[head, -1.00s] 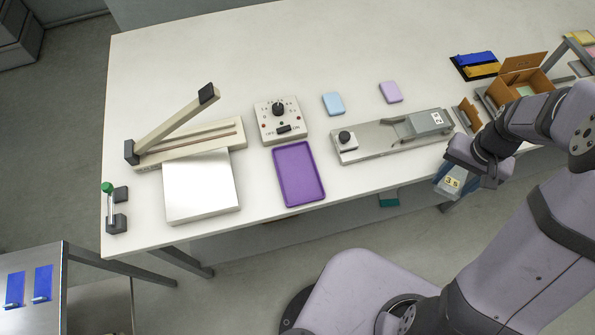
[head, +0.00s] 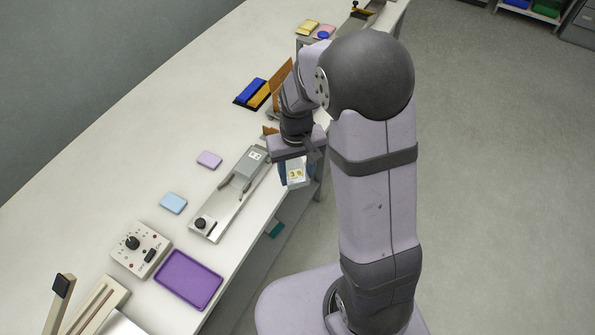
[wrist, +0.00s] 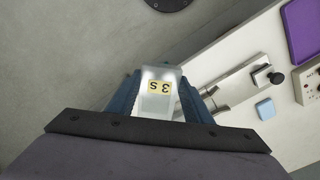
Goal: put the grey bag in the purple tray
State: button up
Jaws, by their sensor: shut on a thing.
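My gripper (head: 296,180) is shut on a grey bag (head: 296,173) with a yellow label, beyond the table's front edge by the metal fixture. In the wrist view the bag (wrist: 158,103) is pale grey, and its label shows upside down between the blue fingers. The purple tray (head: 188,279) lies flat and empty on the table, at the lower left, well apart from my gripper. Part of the tray (wrist: 301,30) also shows at the top right of the wrist view.
The metal fixture (head: 217,213) with a black knob stands between my gripper and the tray. A control box (head: 141,248), a light blue block (head: 173,203) and a lilac block (head: 209,159) are nearby. A cardboard box (head: 283,80) is partly hidden behind my arm.

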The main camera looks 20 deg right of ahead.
jog(key=a+r+n+p, duration=0.1)
jog(key=a+r+p, duration=0.3)
jog(key=r+p, duration=0.15)
jog(key=n+b, duration=0.8)
jog(key=b, duration=0.1)
send_over(203, 288)
notch_tip(203, 288, down, 10)
jog(key=shift+r, duration=0.2)
jog(key=shift+f, duration=0.1)
jog(key=shift+f+b, duration=1.95)
jog(key=shift+b, duration=0.05)
jog(key=shift+r+p, duration=0.1)
jog(key=shift+p, duration=0.3)
